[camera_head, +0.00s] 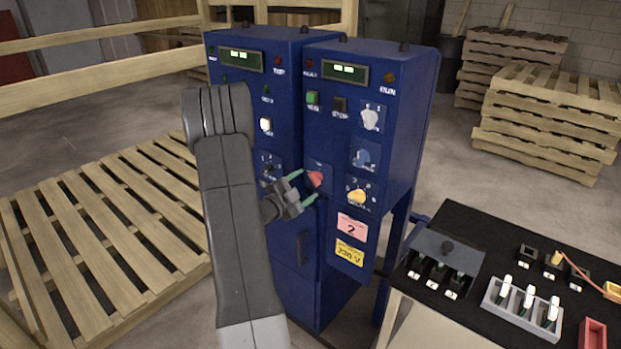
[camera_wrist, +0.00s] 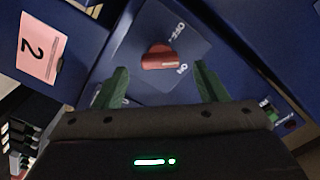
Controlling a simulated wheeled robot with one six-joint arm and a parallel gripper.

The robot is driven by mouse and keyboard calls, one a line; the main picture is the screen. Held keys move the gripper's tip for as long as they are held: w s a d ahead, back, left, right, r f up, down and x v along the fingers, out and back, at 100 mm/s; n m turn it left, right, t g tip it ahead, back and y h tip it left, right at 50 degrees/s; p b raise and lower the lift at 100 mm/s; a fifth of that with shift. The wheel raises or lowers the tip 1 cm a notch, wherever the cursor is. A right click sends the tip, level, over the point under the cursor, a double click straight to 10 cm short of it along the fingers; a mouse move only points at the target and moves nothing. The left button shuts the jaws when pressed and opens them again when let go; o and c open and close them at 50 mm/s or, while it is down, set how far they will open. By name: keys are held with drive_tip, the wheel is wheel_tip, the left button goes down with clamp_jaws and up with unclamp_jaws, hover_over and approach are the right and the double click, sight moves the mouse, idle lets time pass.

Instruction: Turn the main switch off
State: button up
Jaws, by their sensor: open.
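The main switch is a red rotary knob (camera_wrist: 160,58) on a blue square plate (camera_wrist: 135,42) marked OFF and ON in the wrist view. Its handle lies nearly level in that view, with its right end nearer the ON mark. The red knob also shows in the head view (camera_head: 316,179), on the right cabinet's front. My gripper (camera_head: 306,186) is open, and its two green fingers point at the knob. In the wrist view the fingers of my gripper (camera_wrist: 162,75) stand apart, left and right of the knob, with nothing between them. I cannot tell how far their tips are from the plate.
The blue cabinets carry other controls close by: a yellow knob (camera_head: 357,195), a blue knob (camera_head: 362,157), a white knob (camera_head: 370,118) and a green button (camera_head: 313,98). A black-topped table (camera_head: 480,235) with parts stands at right. A wooden pallet (camera_head: 110,220) lies left.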

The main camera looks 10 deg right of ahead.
sight(312, 181)
drive_tip(key=shift+p+x, duration=0.3)
drive_tip(key=shift+x, duration=1.5)
drive_tip(key=c, duration=1)
drive_tip(key=n+b, duration=0.1)
drive_tip(key=n, duration=0.3)
drive_tip(key=shift+n, duration=2.9)
